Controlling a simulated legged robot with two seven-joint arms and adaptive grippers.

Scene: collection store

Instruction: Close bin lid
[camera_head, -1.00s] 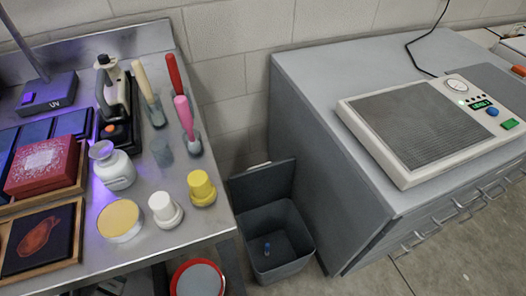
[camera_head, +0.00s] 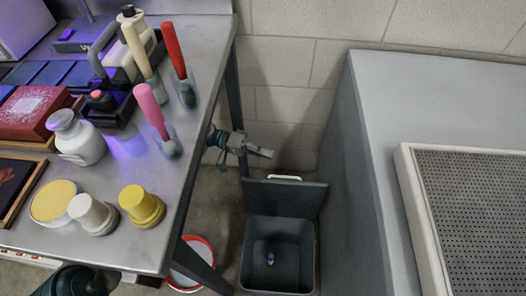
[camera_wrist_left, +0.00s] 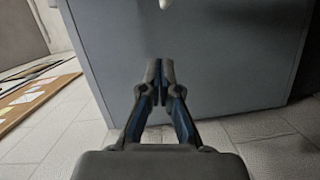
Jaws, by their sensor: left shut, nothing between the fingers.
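The grey bin (camera_head: 246,262) stands on the floor between the metal table and the grey cabinet. Its lid (camera_head: 262,197) is open and stands upright at the bin's far side, with a white handle (camera_head: 286,177) on its top edge. A small blue object (camera_head: 270,258) lies inside the bin. My left gripper (camera_head: 268,153) is shut and empty. It reaches out from behind the table leg, pointing right, and appears just above the lid's top edge in the picture, apart from the handle. The left wrist view shows its closed fingers (camera_wrist_left: 160,75) before a grey surface. My right gripper is out of view.
The metal table (camera_head: 200,70) at left holds several jars, brushes and boxes, and its leg (camera_head: 196,262) stands close left of the bin. A red-rimmed round container (camera_head: 204,243) is under it. The grey cabinet (camera_head: 365,150) bounds the bin's right side.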

